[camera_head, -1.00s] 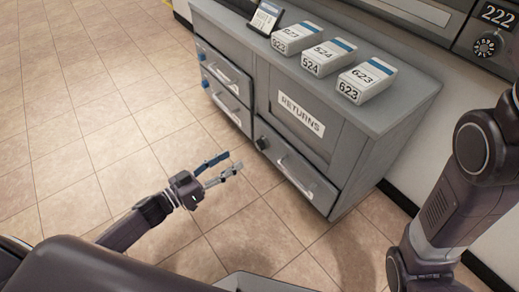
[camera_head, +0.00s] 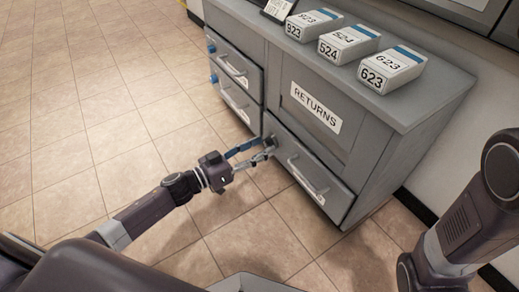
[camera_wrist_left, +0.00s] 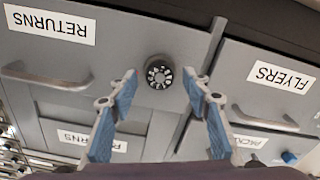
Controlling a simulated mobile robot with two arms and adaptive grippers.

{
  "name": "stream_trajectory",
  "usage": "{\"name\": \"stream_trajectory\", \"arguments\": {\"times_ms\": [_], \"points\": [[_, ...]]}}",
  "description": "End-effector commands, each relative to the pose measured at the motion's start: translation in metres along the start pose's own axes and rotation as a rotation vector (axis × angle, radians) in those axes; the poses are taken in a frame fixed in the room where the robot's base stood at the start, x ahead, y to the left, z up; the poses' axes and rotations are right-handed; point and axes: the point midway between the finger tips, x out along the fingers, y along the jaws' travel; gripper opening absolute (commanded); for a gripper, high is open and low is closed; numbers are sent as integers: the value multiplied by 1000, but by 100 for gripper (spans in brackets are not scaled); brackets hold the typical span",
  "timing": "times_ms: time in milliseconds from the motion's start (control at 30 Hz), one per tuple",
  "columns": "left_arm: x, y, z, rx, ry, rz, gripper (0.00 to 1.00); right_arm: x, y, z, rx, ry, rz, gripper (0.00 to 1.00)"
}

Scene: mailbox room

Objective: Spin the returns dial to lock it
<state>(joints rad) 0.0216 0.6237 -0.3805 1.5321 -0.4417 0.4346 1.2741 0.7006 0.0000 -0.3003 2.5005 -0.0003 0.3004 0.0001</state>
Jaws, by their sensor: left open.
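The returns dial (camera_wrist_left: 158,73) is a round black knob with pale marks, on the grey cabinet front. In the left wrist view it sits between my two fingertips, beyond them, in a picture that is upside down. My left gripper (camera_wrist_left: 166,76) is open, with blue-grey fingers on either side of the dial. In the head view the left gripper (camera_head: 267,147) reaches the dial, which its fingertips partly hide. Whether the fingers touch the dial I cannot tell. The returns drawer (camera_head: 310,172) lies right of the dial and looks closed. My right gripper is out of view.
The grey cabinet (camera_head: 350,189) carries a RETURNS label (camera_head: 311,106) and white boxes (camera_head: 391,69) on top. Drawers with blue knobs (camera_head: 213,79) are at its left. A FLYERS label (camera_wrist_left: 280,73) shows in the wrist view. Tiled floor (camera_head: 75,110) is free on the left.

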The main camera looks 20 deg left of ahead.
Motion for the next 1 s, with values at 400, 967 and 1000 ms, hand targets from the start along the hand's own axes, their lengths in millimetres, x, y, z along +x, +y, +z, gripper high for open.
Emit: {"name": "stream_trajectory", "arguments": {"times_ms": [400,967,1000], "points": [[0,0,0,0,0,0,15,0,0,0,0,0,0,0],[0,1,-3,111,0,0,2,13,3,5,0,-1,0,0],[0,1,-3,138,-1,-1,2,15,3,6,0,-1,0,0]]}}
